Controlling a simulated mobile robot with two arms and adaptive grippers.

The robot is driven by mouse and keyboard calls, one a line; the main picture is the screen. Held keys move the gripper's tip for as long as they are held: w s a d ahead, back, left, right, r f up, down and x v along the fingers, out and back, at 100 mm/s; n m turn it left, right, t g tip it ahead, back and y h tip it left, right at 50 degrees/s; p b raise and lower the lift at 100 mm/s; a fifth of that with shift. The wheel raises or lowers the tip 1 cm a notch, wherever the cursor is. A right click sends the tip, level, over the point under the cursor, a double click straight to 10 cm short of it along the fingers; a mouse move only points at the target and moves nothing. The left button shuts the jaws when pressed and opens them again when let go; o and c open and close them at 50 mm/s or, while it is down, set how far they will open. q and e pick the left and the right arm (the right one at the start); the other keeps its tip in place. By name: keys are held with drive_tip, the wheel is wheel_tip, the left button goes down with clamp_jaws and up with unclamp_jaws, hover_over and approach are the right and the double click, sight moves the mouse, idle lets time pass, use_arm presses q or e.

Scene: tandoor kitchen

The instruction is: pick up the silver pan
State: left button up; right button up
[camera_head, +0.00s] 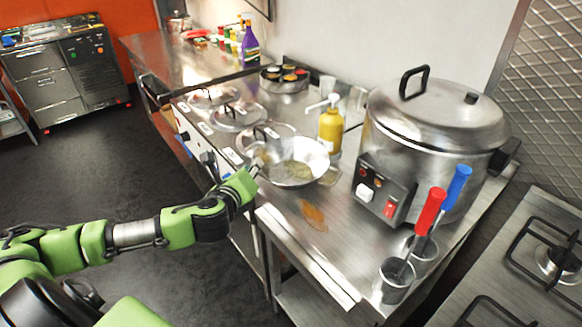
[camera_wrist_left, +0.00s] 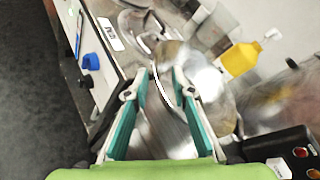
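The silver pan (camera_head: 292,170) is a shallow round metal pan near the front edge of the steel counter, in the middle of the head view. My left gripper (camera_head: 256,168) is at the pan's left side, level with its rim. In the left wrist view the two fingers of my left gripper (camera_wrist_left: 163,72) are apart. The pan (camera_wrist_left: 214,92) lies ahead and to the right, and part of its curved rim shows between the fingers. I cannot tell whether either finger touches it. My right gripper is not in view.
A yellow pump bottle (camera_head: 330,128) stands just behind the pan. A large steel cooker (camera_head: 430,125) is to the right, with metal cups (camera_head: 397,283) holding red- and blue-handled tools. Round lids (camera_head: 236,114) lie to the left. An orange-brown patch (camera_head: 313,214) marks the counter in front.

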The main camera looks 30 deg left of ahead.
use_arm(q)
drive_tip(key=shift+f+p+x, duration=0.25)
drive_tip(key=shift+x, duration=1.3)
drive_tip(key=shift+f+p+x, duration=0.25)
drive_tip(key=shift+x, duration=1.3)
drive_tip(key=shift+s, duration=0.2)
clamp_jaws()
drive_tip(key=shift+r, duration=0.15)
